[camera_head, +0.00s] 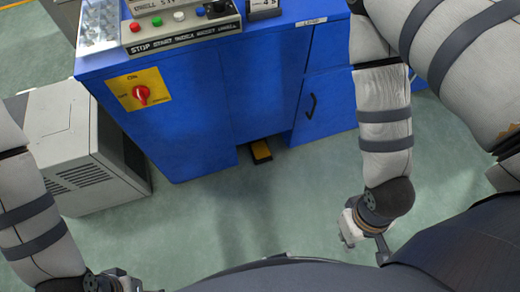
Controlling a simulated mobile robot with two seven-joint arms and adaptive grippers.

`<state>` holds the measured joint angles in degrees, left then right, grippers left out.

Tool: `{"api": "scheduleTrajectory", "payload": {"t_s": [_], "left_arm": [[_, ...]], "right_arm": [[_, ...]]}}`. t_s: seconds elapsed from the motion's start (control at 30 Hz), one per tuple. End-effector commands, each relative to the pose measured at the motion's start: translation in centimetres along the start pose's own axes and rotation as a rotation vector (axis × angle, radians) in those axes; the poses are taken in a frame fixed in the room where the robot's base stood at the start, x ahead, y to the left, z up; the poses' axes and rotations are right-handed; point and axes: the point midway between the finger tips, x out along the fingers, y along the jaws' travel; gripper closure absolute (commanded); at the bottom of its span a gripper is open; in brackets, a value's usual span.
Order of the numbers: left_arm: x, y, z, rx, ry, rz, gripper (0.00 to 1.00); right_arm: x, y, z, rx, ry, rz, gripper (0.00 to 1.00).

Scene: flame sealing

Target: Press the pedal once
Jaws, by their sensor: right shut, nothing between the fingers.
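The pedal (261,151) is a small yellow-orange plate with a dark frame. It sits low at the floor, in the recess at the foot of the blue machine (190,123). My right gripper (382,252) hangs at the lower right, nearer to me than the pedal and to its right, well apart from it. It is shut and empty. My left gripper (122,284) is at the bottom left edge, partly cut off, and its fingers cannot be made out.
The machine's top has a panel with coloured buttons (180,16), and its front has a red rotary switch (141,93) on a yellow plate. A grey-white unit (75,140) stands left of the machine. The green floor (240,205) before the pedal is clear.

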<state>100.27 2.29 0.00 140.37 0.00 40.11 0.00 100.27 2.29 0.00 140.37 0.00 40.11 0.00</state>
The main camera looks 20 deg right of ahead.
Motion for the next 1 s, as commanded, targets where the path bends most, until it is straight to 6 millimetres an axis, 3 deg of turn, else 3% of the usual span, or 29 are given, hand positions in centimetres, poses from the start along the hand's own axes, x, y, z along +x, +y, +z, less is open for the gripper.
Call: {"api": "scheduleTrajectory", "payload": {"t_s": [0.2,0.47,1.0], "left_arm": [[0.0,0.0,0.0,0.0,0.0,0.0,0.42],[0.0,0.0,0.0,0.0,0.0,0.0,1.0],[0.0,0.0,0.0,0.0,0.0,0.0,1.0]], "right_arm": [[0.0,0.0,0.0,0.0,0.0,0.0,1.0],[0.0,0.0,0.0,0.0,0.0,0.0,1.0],[0.0,0.0,0.0,0.0,0.0,0.0,1.0]]}}
